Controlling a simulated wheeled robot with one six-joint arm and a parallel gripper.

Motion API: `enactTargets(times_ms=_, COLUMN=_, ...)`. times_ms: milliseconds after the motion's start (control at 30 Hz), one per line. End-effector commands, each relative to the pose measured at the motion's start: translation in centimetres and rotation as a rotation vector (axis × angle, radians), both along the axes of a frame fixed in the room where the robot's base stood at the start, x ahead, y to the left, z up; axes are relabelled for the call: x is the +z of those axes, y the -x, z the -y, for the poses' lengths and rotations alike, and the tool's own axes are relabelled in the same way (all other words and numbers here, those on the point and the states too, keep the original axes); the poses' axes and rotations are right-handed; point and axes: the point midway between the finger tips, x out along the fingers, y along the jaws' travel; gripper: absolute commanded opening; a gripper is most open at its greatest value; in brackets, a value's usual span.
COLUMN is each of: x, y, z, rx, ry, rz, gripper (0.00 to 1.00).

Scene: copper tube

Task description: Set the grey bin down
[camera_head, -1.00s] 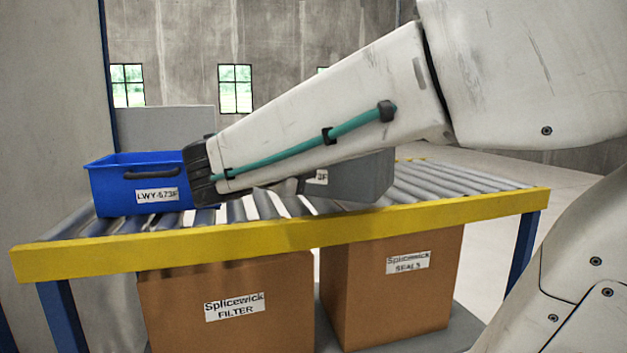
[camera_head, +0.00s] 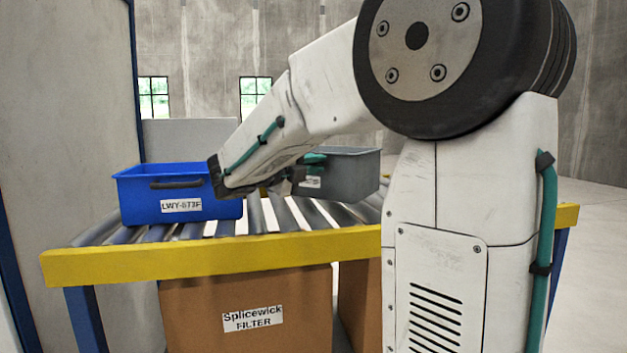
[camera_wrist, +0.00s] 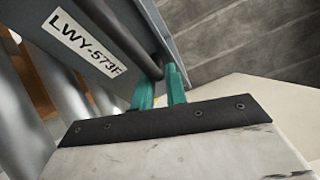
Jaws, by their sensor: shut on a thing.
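The grey bin (camera_head: 352,176) is at the roller conveyor (camera_head: 283,213), right of a blue bin, partly hidden behind my arm. Its white label and dark handle (camera_wrist: 155,66) show in the wrist view, where the grey bin's wall (camera_wrist: 110,30) appears slanted. My gripper (camera_wrist: 161,84) has green fingers shut on that handle. In the head view my gripper (camera_head: 310,160) is at the bin's near side. The bin's underside is partly hidden, so I cannot tell whether it rests fully on the rollers.
A blue bin (camera_head: 140,194) labelled LWY-873F stands on the rollers at the left. A yellow rail (camera_head: 200,258) runs along the conveyor's front. Brown cartons (camera_head: 245,318) stand below. Bare rollers lie between the two bins.

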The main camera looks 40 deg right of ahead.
Motion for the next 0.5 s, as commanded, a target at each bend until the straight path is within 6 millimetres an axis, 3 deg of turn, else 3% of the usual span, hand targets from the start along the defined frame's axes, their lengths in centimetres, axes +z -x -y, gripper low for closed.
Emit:
enactTargets(times_ms=233, x=-3.1, y=-0.1, z=0.0, rx=0.000, ry=0.002, rz=0.000, gripper=0.00)
enactTargets(times_ms=467, x=-3.4, y=-0.1, z=0.0, rx=0.000, ry=0.002, rz=0.002, gripper=0.00)
enactTargets(times_ms=500, x=-3.6, y=-0.1, z=0.0, rx=0.000, ry=-0.001, rz=-0.002, gripper=0.22)
